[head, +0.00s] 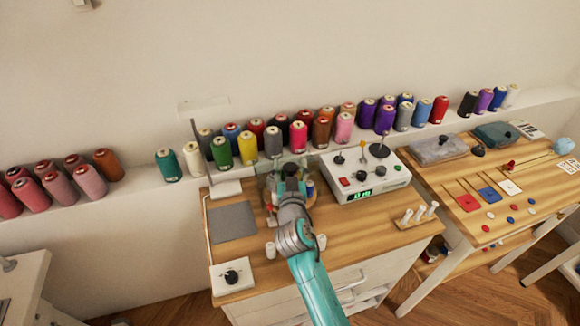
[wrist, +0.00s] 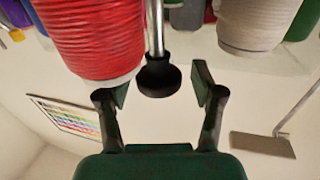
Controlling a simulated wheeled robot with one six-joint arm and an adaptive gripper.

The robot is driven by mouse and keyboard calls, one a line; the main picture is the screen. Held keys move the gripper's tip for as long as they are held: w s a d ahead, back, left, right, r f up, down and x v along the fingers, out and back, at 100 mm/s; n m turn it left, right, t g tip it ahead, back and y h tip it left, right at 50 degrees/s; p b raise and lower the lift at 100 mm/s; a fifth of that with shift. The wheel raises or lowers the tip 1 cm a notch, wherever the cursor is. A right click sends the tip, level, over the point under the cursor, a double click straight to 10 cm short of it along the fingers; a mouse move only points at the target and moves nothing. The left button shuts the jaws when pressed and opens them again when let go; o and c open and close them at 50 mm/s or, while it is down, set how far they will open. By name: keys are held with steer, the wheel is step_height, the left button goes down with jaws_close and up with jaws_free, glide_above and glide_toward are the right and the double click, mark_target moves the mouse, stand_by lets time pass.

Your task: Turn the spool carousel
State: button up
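The spool carousel (head: 268,183) stands on the wooden cabinet top in the head view, mostly hidden behind my arm, with small coloured spools around it. In the wrist view a black round knob (wrist: 158,78) on a metal rod (wrist: 154,28) lies between my fingertips. A red spool (wrist: 88,38) is close at the left and a pale grey spool (wrist: 257,24) at the right. My gripper (wrist: 159,84) is open, with a gap between the knob and each finger. In the head view my gripper (head: 290,172) is over the carousel, its fingers too small to make out.
A white control box (head: 366,178) with knobs and levers stands right of the carousel. A grey mat (head: 233,221) and a white knob box (head: 232,277) lie left. White pegs on a small stand (head: 418,216) are at the right. Thread cones line the wall ledge (head: 140,186) behind.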

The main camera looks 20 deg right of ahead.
steer(key=shift+s, duration=0.1)
steer(key=v, duration=1.1)
steer(key=shift+s, duration=0.4)
steer(key=shift+a, duration=0.15)
